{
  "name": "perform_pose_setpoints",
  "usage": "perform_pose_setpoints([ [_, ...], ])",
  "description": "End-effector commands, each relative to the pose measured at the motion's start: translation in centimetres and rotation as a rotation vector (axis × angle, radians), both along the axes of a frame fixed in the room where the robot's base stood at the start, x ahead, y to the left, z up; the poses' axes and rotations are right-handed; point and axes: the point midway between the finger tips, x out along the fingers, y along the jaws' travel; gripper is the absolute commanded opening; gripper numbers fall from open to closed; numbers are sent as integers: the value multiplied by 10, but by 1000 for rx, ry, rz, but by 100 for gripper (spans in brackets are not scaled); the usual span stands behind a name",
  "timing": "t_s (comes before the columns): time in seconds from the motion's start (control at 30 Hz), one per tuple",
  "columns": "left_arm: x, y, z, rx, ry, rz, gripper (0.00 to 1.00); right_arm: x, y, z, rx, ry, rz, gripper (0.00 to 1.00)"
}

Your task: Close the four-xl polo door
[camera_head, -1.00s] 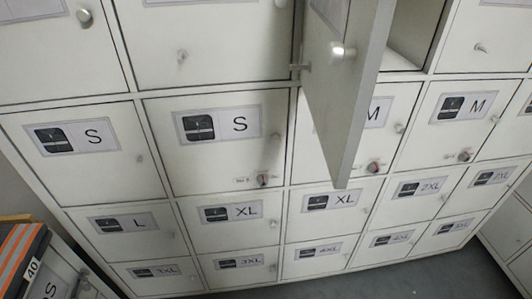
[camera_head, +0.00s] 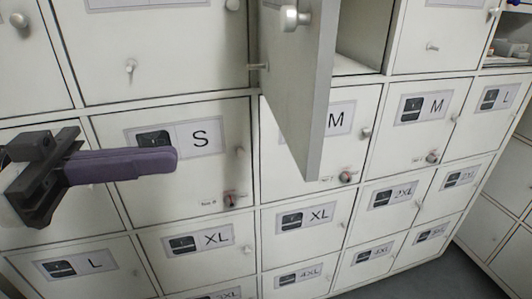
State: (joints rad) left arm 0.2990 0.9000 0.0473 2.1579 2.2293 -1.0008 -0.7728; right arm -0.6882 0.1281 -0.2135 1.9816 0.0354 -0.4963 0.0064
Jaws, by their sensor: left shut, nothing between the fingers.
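A light grey locker door (camera_head: 300,90) stands open in the upper middle of the head view, swung out toward me with a round silver knob (camera_head: 293,18). Its label is not readable from here, so I cannot tell its size. Two doors labelled 4XL, one at bottom centre (camera_head: 300,292) and one to its right (camera_head: 372,254), look shut; their garment type is too small to tell. My left gripper (camera_head: 174,160) has dark purple fingers, shut and empty, in front of an S door, left of the open door and apart from it. My right gripper is out of view.
The open compartment (camera_head: 362,35) shows behind the door. Shut doors labelled S (camera_head: 215,175), M (camera_head: 425,130), XL (camera_head: 300,240) and others surround it, several with protruding knobs. An open cubby (camera_head: 512,45) with small items is at the upper right. Grey floor (camera_head: 440,275) is at lower right.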

Motion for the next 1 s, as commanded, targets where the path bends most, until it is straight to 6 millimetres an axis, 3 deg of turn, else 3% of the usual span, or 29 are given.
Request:
perform_pose_setpoints([
  [0.17,3,-19,4,-2,0,-5,0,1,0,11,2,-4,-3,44],
  [0.7,23,-112,5,-5,2,-3,0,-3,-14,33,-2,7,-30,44],
  [1.0,28,-134,1,-3,4,-1,0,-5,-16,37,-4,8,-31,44],
])
